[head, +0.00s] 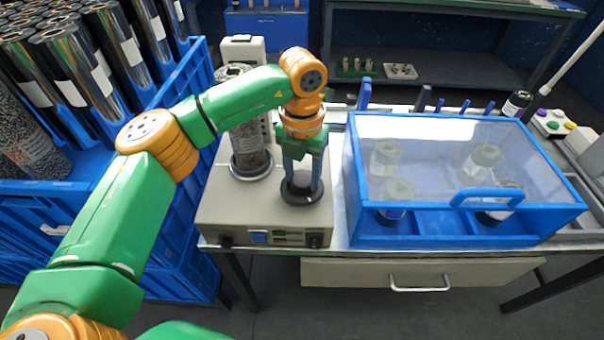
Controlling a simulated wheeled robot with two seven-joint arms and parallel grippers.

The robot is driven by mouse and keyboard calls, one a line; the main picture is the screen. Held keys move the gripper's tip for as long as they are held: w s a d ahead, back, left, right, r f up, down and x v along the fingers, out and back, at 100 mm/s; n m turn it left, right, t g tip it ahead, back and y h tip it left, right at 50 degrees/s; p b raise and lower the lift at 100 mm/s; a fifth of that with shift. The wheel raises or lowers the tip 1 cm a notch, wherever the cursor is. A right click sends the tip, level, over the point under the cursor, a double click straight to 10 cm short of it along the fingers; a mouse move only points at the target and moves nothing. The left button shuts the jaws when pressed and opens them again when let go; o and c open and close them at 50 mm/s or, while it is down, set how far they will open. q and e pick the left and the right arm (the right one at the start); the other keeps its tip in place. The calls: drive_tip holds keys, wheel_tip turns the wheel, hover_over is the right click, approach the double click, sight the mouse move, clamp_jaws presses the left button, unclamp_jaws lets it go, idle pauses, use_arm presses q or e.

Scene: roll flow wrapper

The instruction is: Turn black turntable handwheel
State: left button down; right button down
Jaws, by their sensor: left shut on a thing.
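The black handwheel (301,199) is a round dark disc lying flat on top of the beige machine box (225,212). My left arm reaches over from the left and its gripper (302,183) points straight down at the handwheel. The gripper is shut on the handwheel's raised middle, which is mostly hidden between the fingers. A clear cylinder of dark grains (249,150) stands upright on a round plate on the same box, left of the gripper. My right gripper is not in view.
A blue-framed transparent cover (455,215) with several jars under it stands close to the right of the handwheel. Blue crates (185,215) holding shiny rolls (75,65) are at the left. A drawer (345,273) is below the table. A dark shelf (440,85) stands behind.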

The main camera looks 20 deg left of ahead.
sight(302, 178)
use_arm(q)
drive_tip(key=n, duration=0.5)
drive_tip(key=shift+w+r, duration=0.1)
drive_tip(key=shift+b, duration=0.3)
idle(0.4)
drive_tip(key=shift+c, duration=1.3)
unclamp_jaws()
wheel_tip(302, 178, up, 7)
drive_tip(key=shift+r, duration=0.1)
